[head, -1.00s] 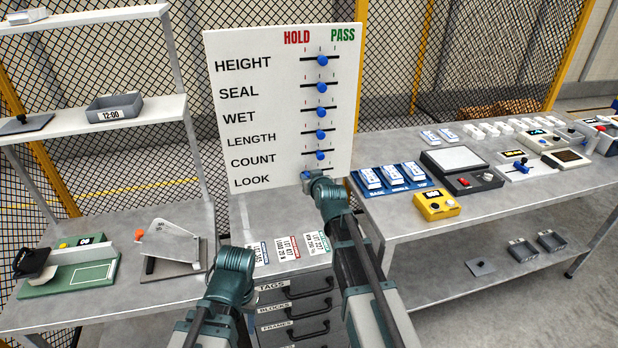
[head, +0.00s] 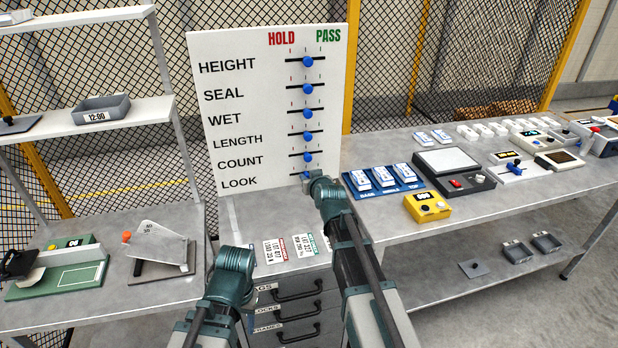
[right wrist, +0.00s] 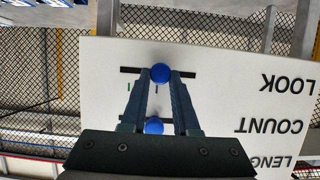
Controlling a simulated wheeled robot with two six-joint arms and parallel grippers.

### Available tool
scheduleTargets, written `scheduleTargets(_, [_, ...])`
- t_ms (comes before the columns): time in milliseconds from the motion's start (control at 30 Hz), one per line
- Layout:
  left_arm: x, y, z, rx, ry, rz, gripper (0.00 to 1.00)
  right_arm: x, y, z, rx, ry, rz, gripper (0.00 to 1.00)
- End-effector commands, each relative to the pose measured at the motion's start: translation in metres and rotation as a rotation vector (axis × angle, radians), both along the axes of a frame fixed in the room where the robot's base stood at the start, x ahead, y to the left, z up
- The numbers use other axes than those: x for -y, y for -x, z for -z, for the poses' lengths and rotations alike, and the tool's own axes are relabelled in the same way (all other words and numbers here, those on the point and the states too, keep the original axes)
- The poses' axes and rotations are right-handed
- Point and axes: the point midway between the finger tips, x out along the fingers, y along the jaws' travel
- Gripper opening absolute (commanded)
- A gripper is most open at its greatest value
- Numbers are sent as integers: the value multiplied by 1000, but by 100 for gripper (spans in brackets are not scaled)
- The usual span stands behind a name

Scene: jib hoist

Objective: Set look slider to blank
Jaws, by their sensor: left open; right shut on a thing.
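The white board (head: 230,110) stands upright, with several labelled rows of blue sliders under HOLD on the left and PASS on the right. LOOK is the lowest row. In the right wrist view, upside down, the blue LOOK knob (right wrist: 160,72) is at about the middle of its slot, near the centre tick. My right gripper (head: 308,180) is shut on this knob, with its fingers (right wrist: 160,85) either side of it; in the head view it mostly covers the knob. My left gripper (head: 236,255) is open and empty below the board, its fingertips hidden.
The COUNT knob (right wrist: 154,127) sits close to the LOOK knob, between my right fingers' bases in the picture. A drawer cabinet (head: 290,300) with labels on top stands below the board. The right table (head: 440,210) holds a yellow box (head: 427,207) and blue tray.

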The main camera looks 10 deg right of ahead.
Motion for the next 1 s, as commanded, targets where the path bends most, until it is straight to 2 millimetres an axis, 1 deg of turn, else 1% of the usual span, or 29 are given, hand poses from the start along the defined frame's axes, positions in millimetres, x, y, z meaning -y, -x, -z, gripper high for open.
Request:
scheduleTargets(33, [0,0,0,0,0,0,50,0,0,0,-1,1,0,31])
scheduleTargets(200, [0,0,0,0,0,0,50,0,0,0,0,1,0,60])
scheduleTargets(500, [0,0,0,0,0,0,50,0,0,0,0,1,0,60])
scheduleTargets(667, [0,0,-4,0,0,0,50,0,7,-4,0,1,0,60])
scheduleTargets(767, [0,0,-8,0,0,0,50,0,16,-8,0,1,0,60])
scheduleTargets(867, [0,0,-14,0,0,0,50,1,31,-14,0,0,0,60])
scheduleTargets(1000, [0,0,-26,0,0,0,50,2,57,-26,0,2,0,60])
